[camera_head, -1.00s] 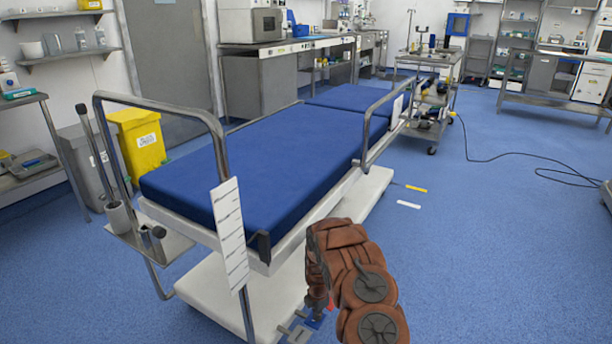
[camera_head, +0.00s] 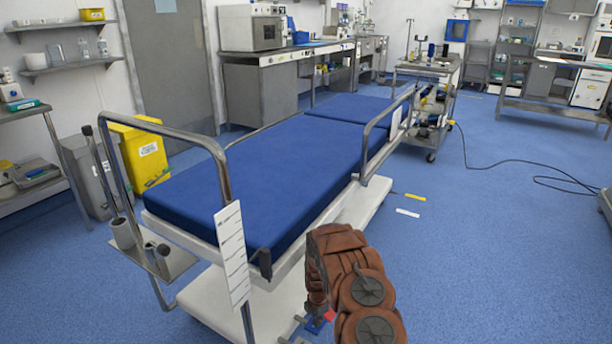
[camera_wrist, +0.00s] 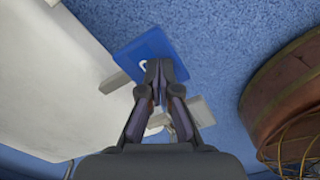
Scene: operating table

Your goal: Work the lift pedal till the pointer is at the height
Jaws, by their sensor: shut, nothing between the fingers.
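The operating table has a blue mattress (camera_head: 275,165) on a white frame. A white scale card (camera_head: 232,255) with dark ticks hangs at its near corner. A small dark piece (camera_head: 264,262) beside the card may be the pointer; its reading is too small to tell. A blue pedal (camera_wrist: 150,48) lies low beside the white table base (camera_wrist: 60,80) in the wrist view, with grey pedals (camera_wrist: 190,115) near it. My gripper (camera_wrist: 159,66) is shut and empty, its tips over the blue pedal's near edge; I cannot tell whether they touch it. My arm hides part of the pedals in the head view.
Metal side rails (camera_head: 215,150) stand along the table. A yellow bin (camera_head: 140,155) is at the left, and a loaded trolley (camera_head: 435,105) stands behind. A black cable (camera_head: 520,163) lies on the floor at right. The blue floor right of the table is mostly clear.

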